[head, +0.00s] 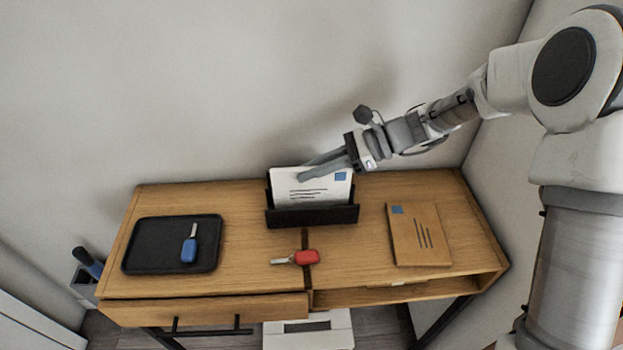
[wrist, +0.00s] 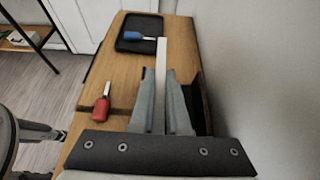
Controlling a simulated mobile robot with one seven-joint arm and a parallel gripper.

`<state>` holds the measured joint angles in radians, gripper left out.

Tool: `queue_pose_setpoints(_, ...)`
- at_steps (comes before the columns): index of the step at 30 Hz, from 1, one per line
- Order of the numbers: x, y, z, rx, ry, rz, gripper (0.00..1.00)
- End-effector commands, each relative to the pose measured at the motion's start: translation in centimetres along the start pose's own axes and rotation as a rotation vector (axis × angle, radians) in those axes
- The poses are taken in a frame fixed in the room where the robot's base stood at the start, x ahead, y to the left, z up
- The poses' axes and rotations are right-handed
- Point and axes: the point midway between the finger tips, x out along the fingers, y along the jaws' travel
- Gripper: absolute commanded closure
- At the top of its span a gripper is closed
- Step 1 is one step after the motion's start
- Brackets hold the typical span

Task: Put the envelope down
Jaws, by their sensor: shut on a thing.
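A white envelope (head: 312,188) with a blue stamp and dark lines stands upright in a black letter holder (head: 312,216) at the back middle of the desk. My gripper (head: 306,172) is shut on the white envelope at its upper part. In the wrist view the envelope (wrist: 161,60) shows edge-on between the two fingers (wrist: 160,90), with the holder (wrist: 205,97) beside them at the right. The holder's front wall hides the envelope's lower part, so I cannot tell if it touches the bottom. A brown envelope (head: 418,234) lies flat at the desk's right.
The wall is close behind. Bare wood shows between tray and holder.

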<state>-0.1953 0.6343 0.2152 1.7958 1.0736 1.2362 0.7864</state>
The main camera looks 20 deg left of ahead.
Motion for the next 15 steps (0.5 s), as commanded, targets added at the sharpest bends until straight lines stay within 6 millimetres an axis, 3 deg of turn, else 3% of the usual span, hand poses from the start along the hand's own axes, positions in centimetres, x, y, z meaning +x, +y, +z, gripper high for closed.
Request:
queue_pose_setpoints(4, 1.0, 0.0, -2.1, 0.002, 0.0, 0.0, 1.0)
queue_pose_setpoints(15, 1.1, 0.0, -2.4, 0.0, 0.0, 0.0, 1.0)
